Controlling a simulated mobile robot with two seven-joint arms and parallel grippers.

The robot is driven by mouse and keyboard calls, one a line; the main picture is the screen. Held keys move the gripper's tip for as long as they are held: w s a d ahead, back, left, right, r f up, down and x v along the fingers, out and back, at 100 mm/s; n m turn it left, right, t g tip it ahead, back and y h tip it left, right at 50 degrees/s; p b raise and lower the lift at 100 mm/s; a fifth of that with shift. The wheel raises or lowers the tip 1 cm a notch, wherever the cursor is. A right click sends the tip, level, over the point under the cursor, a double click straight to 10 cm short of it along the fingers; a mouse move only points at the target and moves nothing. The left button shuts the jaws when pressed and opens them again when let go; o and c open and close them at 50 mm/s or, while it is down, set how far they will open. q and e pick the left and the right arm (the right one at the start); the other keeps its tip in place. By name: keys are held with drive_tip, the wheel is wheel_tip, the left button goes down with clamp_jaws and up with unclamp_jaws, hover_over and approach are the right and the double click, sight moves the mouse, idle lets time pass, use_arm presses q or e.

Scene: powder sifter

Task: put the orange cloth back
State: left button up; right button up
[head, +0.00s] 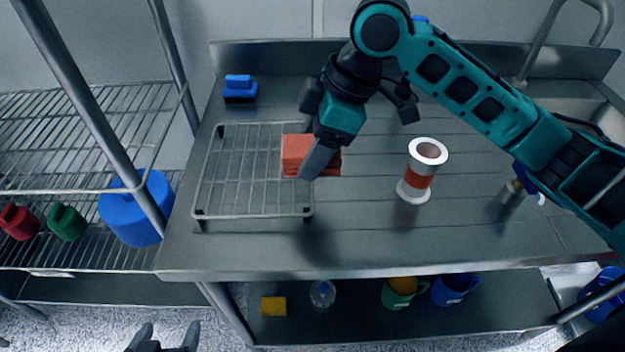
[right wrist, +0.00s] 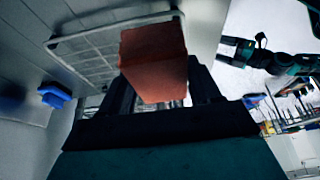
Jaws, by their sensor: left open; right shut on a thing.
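The orange cloth (head: 297,150) is a folded block, and it also shows large in the right wrist view (right wrist: 152,55). My right gripper (head: 318,150) is shut on it, with a finger on each side of it in the right wrist view. The cloth is over the right part of the wire rack (head: 207,178) on the steel table and overhangs the rack's right edge in the head view. I cannot tell whether it touches the rack. One gripper finger hides part of the cloth. My left gripper (head: 165,338) is open and empty at the bottom left, away from the table.
A white and orange spool-shaped thing (head: 416,182) stands right of the cloth. A blue brush-like block (head: 240,92) sits behind the rack. A small metal and blue item (head: 512,192) is at the right. Wire shelves (head: 75,190) stand left. The rack's left part is clear.

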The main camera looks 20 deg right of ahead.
sight(304, 193)
wheel_tip(304, 193, down, 6)
drive_tip(key=shift+f+b, duration=0.15)
drive_tip(key=shift+b, duration=0.3)
drive_tip(key=shift+f, duration=0.35)
drive_tip(key=shift+f, duration=0.1)
drive_tip(key=o, duration=0.9)
drive_tip(key=shift+o, duration=0.2)
drive_tip(key=p+v, duration=0.1)
drive_tip(key=v, duration=1.1)
drive_tip(key=shift+p, duration=0.35)
